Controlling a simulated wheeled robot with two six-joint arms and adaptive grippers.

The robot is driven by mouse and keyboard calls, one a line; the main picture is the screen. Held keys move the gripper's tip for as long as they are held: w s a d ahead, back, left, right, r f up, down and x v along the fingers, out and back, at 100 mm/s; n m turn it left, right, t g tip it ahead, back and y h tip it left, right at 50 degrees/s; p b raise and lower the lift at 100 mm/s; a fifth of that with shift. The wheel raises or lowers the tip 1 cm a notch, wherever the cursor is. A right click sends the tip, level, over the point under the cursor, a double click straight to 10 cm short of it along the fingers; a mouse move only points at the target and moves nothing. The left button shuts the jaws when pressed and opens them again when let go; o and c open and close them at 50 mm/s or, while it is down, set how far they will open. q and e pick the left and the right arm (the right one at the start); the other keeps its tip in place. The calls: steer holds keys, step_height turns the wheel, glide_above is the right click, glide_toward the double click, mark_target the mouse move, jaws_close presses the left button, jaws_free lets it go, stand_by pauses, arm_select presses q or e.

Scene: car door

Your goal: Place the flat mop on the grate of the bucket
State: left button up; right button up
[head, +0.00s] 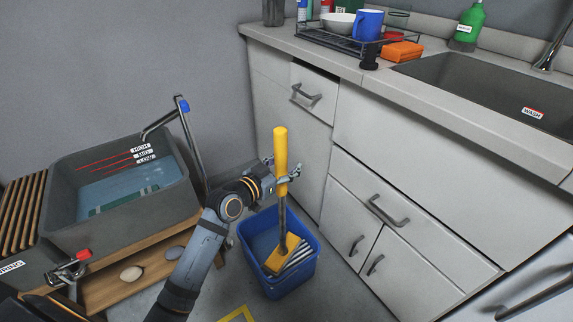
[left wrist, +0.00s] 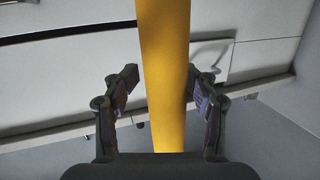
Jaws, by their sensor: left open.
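The flat mop (head: 281,160) stands nearly upright with its yellow handle up. Its yellow head sits inside the blue bucket (head: 305,277), over a light slatted grate (head: 297,260); I cannot tell whether it rests fully on the grate. My left gripper (head: 292,176) is at the lower part of the yellow handle. In the left wrist view the handle (left wrist: 164,70) runs between the two open fingers (left wrist: 164,88), with a gap on the left side; the right finger is close to it. My right gripper is not in view.
A grey basin (head: 122,215) of water with level marks stands left on a wooden bench (head: 140,277) holding stones. White cabinets (head: 290,140) with handles stand right behind the bucket. A counter with a sink (head: 490,90) and dish rack (head: 345,35) is above.

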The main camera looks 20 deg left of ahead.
arm_select(q)
steer(key=shift+r, duration=0.1)
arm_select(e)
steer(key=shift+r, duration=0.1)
arm_select(q)
steer(key=p+v, duration=0.1)
steer(key=v, duration=0.1)
steer(key=p+v, duration=0.2)
steer(key=v, duration=0.1)
steer(key=p+v, duration=0.1)
steer(key=v, duration=0.2)
steer(key=shift+s+a+r+p, duration=0.1)
steer(key=shift+s+r+p, duration=0.1)
steer(key=shift+r+p, duration=0.2)
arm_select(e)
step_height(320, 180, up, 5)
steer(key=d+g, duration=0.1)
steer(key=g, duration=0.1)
arm_select(q)
steer(key=p+v, duration=0.3)
steer(key=shift+s+a+f, duration=0.1)
steer(key=shift+s+f, duration=0.2)
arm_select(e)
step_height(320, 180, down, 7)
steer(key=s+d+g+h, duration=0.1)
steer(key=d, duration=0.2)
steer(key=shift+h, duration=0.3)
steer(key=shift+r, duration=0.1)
